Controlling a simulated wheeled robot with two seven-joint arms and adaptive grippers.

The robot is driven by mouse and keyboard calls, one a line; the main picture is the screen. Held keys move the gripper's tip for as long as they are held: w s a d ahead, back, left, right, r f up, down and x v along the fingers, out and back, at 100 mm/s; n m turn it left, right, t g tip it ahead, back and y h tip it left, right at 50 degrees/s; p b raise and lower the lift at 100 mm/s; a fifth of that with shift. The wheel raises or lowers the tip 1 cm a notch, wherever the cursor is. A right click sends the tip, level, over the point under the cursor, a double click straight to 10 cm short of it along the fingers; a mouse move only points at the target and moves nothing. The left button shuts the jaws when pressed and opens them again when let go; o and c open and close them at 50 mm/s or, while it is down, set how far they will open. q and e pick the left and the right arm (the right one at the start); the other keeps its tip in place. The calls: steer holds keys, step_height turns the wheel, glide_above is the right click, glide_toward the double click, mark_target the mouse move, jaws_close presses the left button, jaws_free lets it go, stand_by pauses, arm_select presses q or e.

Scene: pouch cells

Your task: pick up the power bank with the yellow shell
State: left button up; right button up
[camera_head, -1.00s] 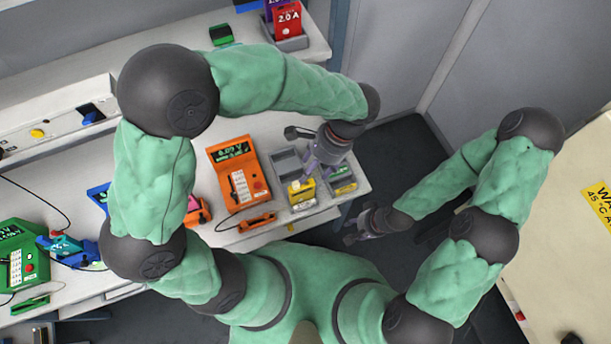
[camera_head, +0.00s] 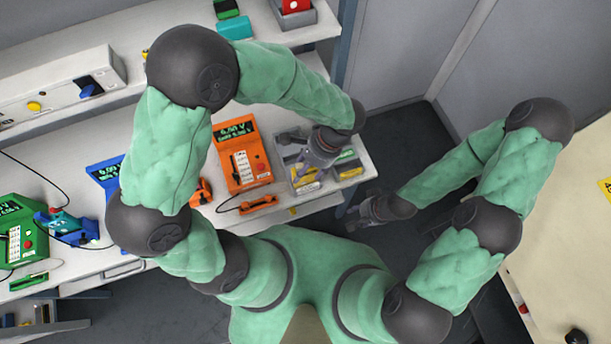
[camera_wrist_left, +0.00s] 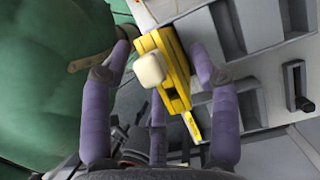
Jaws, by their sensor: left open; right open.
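The power bank with the yellow shell (camera_wrist_left: 178,72) shows in the left wrist view, with a pale rounded block (camera_wrist_left: 150,68) on its near face. In the head view yellow (camera_head: 307,185) shows in the grey divided tray (camera_head: 283,152), partly hidden by my left gripper. My left gripper (camera_head: 303,155) is over the tray. In the left wrist view its purple fingers (camera_wrist_left: 160,55) are open, spread either side of the yellow shell; whether they touch it I cannot tell. My right gripper (camera_head: 362,213) is open and empty, off the bench's right end.
An orange meter (camera_head: 241,155) stands left of the tray, with a small orange piece (camera_head: 258,204) in front. Green cells (camera_head: 347,155) lie in the tray's right part. A blue meter (camera_head: 104,172) and a green meter (camera_head: 17,232) stand further left. A shelf (camera_head: 130,45) runs behind.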

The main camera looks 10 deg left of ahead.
arm_select(q)
steer(key=shift+f, duration=0.15)
steer(key=shift+c, duration=0.3)
jaws_close()
